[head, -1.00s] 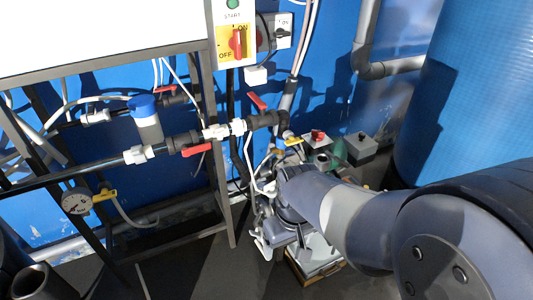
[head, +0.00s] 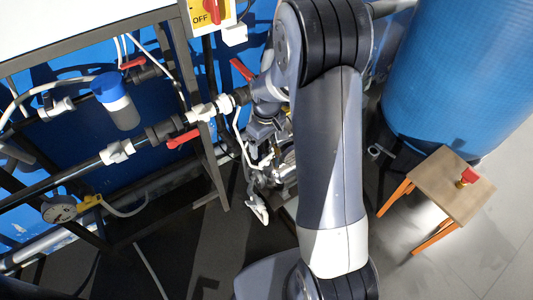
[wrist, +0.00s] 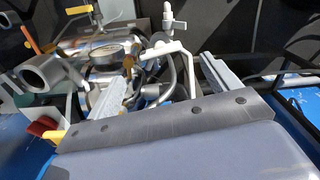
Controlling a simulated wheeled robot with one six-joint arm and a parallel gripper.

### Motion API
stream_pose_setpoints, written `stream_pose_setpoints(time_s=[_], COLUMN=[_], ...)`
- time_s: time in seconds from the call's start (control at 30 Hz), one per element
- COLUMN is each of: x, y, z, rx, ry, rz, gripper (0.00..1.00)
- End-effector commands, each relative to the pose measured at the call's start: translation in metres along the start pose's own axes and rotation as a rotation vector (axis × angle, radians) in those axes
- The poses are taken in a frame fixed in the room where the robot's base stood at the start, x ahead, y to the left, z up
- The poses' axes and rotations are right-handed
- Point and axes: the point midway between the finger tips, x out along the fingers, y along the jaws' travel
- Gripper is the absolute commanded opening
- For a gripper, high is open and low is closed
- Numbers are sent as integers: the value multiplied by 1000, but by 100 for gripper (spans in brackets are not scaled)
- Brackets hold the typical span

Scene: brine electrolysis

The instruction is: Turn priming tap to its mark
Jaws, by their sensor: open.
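My gripper (wrist: 170,85) is open in the wrist view, its two pale fingers apart with nothing held. A white bent pipe (wrist: 174,48) and a grey hose show between and beyond the fingers. A white tap (wrist: 172,22) stands beyond them at the top. A yellow lever (wrist: 79,10) is at upper left. I cannot tell which of these is the priming tap, and no mark can be made out. In the head view my gripper (head: 257,188) is low beside the rack, partly hidden by my arm.
Red-handled valves (head: 182,139) and a blue-capped filter (head: 118,103) sit on the pipe at left. A gauge (head: 59,210) hangs below. A blue tank (head: 460,85) stands right, near a wooden stool (head: 437,187) with a red-topped item. Floor in front is clear.

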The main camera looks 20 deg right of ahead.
Motion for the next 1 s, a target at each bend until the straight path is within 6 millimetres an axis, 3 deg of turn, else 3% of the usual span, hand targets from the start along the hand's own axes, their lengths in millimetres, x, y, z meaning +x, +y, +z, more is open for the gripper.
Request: stream_pose_setpoints(time_s=[0.2,0.4,0.77,1.0], x=[43,64,70,69], y=[-1,0,0,0], z=[1,0,0,0], rx=[1,1,1,1], ry=[-4,-1,0,0], rz=[-2,-1,0,0], gripper=[84,84,84,66])
